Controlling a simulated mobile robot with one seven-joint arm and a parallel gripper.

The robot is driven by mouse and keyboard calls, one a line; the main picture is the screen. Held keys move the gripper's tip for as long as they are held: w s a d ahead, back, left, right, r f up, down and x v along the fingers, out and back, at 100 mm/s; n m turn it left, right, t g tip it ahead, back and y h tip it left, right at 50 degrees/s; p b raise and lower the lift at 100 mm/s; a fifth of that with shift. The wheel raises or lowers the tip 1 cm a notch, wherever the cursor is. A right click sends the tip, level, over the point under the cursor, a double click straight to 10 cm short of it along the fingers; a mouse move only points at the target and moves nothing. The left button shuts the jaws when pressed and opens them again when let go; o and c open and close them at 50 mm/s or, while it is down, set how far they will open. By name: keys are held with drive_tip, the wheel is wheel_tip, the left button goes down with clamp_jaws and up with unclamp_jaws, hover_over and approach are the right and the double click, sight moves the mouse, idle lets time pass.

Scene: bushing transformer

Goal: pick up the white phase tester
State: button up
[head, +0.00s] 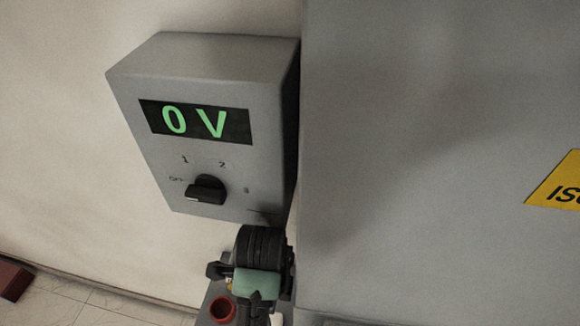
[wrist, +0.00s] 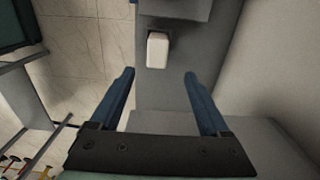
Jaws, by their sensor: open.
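A small white block, which looks like the white phase tester (wrist: 158,50), shows in the wrist view near the top middle. It sits at a dark recess or holder on a grey surface (wrist: 165,95). My gripper (wrist: 160,74) is open, its two blue fingers apart and nothing between them. The white block shows just past the fingertips, roughly centred between them; the exact distance cannot be told. In the head view part of my arm (head: 257,284) is at the bottom middle, and the fingertips are not clear there.
A grey wall box (head: 205,130) has a display (head: 196,121) reading 0 V and a black knob (head: 207,189). A large grey cabinet (head: 420,170) with a yellow sign (head: 558,183) fills the right. A red ring (head: 222,309) is beside my arm. Tiled floor (wrist: 80,50) is open at left.

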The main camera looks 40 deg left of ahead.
drive_tip(key=f, duration=0.6)
drive_tip(key=shift+s+f+p, duration=0.25)
drive_tip(key=shift+s+p, duration=0.1)
drive_tip(key=shift+p, duration=0.05)
drive_tip(key=shift+a+f+p, duration=0.1)
drive_tip(key=shift+f+p, duration=0.6)
drive_tip(key=shift+f, duration=2.4)
drive_tip(key=shift+c, duration=0.2)
drive_tip(key=shift+r, duration=0.1)
clamp_jaws()
